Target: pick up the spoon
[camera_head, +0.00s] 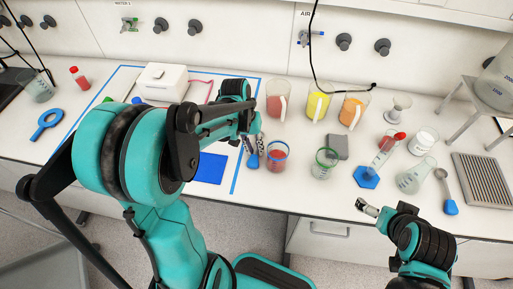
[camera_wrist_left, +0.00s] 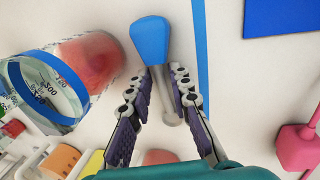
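A spoon with a blue handle lies on the bench in front of my left gripper; the handle (camera_wrist_left: 150,38) and metal shaft (camera_wrist_left: 160,80) show in the left wrist view. Its blue handle (camera_head: 253,161) also shows in the head view. My left gripper (camera_wrist_left: 162,72) is open, its fingers on either side of the shaft with narrow gaps; contact is not clear. Another blue-handled spoon (camera_head: 448,196) lies at the right of the bench. My right gripper (camera_head: 367,208) is near the front edge, its finger opening too small to judge.
A blue-rimmed beaker with red content (camera_head: 277,158) stands close beside the spoon, also in the left wrist view (camera_wrist_left: 48,88). A green-rimmed beaker (camera_head: 323,165) and grey block (camera_head: 338,147) stand further right. A blue square (camera_head: 205,168) lies left. Jugs (camera_head: 318,104) stand behind.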

